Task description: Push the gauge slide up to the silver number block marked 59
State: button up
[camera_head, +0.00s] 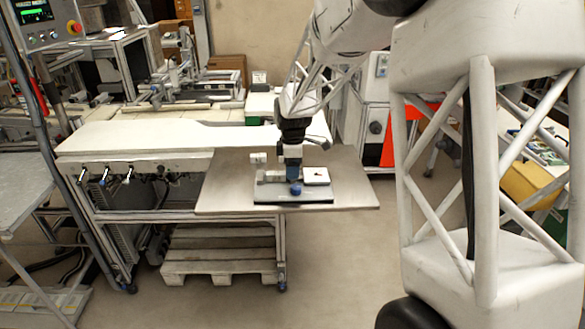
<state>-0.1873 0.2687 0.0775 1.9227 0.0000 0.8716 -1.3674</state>
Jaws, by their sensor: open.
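A small grey fixture plate (320,193) lies on the metal tabletop. On it are a pale grey block-like part (270,176), a round blue knob (296,189) at the front and a square white piece with a dark mark (316,175) at the right. I cannot tell which part is the gauge slide. No number 59 is legible, so the silver block cannot be picked out. My gripper (293,177) points down over the middle of the plate, just behind the blue knob. It is open. Its fingertips are too small to tell whether they touch anything.
A small white block (258,158) shows behind the plate's left part. The metal tabletop (225,190) is bare left and right of the plate, and its front edge is close. A long white bench (160,135) adjoins at the back left.

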aim_at(282, 173)
jog(key=shift+f, duration=0.25)
jog(key=shift+c, duration=0.5)
jog(key=c, duration=0.8)
jog(key=shift+a, duration=1.55)
jog(key=o, duration=0.9)
jog(key=shift+r, duration=0.15)
jog(key=shift+r, duration=3.8)
